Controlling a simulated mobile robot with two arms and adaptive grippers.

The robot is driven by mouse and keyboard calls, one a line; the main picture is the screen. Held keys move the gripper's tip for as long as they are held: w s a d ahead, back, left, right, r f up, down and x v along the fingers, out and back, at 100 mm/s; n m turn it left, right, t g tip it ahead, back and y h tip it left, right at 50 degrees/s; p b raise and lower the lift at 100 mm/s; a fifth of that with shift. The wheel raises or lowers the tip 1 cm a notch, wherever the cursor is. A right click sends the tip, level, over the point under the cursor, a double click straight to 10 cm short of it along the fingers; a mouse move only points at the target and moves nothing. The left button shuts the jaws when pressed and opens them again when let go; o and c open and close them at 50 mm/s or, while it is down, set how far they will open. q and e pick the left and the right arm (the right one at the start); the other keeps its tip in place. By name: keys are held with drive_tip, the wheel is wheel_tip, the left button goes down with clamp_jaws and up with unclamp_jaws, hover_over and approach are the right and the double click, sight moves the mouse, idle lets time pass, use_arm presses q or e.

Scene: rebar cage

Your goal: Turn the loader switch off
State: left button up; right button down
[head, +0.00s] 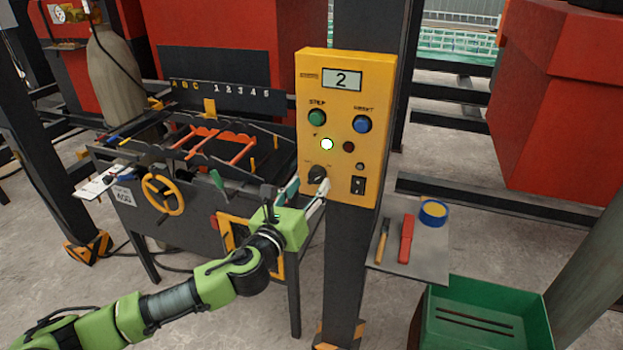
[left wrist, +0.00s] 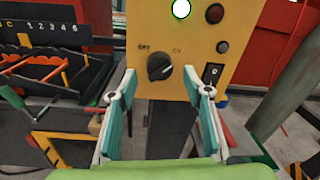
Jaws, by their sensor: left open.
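The loader switch (head: 317,174) is a black rotary knob low on the left of a yellow control box (head: 345,90). In the left wrist view the knob (left wrist: 160,67) sits between the labels OFF at left and ON at right. Its pale mark appears to point right, toward ON. My left gripper (head: 309,188) is at the lower left of the box. In the wrist view its two teal-padded fingers (left wrist: 160,97) are spread apart and empty, one on each side below the knob. I cannot tell any contact. My right gripper is not in view.
The box has a display reading 2, a green button (head: 317,118), a blue button (head: 362,124), a lit white lamp (head: 327,144) and a black rocker switch (head: 358,185). A dark post (head: 350,250) carries it. A tool shelf (head: 420,262) and green crate (head: 485,283) stand right.

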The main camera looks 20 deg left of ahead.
use_arm(q)
drive_tip(key=shift+w+d, duration=0.15)
drive_tip(key=shift+w, duration=1)
drive_tip(key=shift+c, duration=0.3)
drive_tip(key=c, duration=1)
drive_tip(key=shift+f+n, duration=0.1)
drive_tip(key=shift+n, duration=0.2)
drive_tip(key=shift+c, duration=0.2)
drive_tip(key=n+b, duration=0.1)
drive_tip(key=n, duration=0.2)
drive_tip(key=shift+n, duration=0.4)
drive_tip(key=n, duration=0.2)
drive_tip(key=n+b, duration=0.1)
drive_tip(key=n, duration=0.1)
drive_tip(key=shift+f+n+t+y, duration=0.1)
drive_tip(key=shift+n+t+y, duration=0.2)
drive_tip(key=shift+n, duration=0.1)
drive_tip(key=n+b, duration=0.1)
drive_tip(key=n, duration=0.3)
drive_tip(key=shift+n, duration=0.3)
drive_tip(key=n, duration=0.4)
drive_tip(key=shift+n+y, duration=0.3)
drive_tip(key=shift+d, duration=0.1)
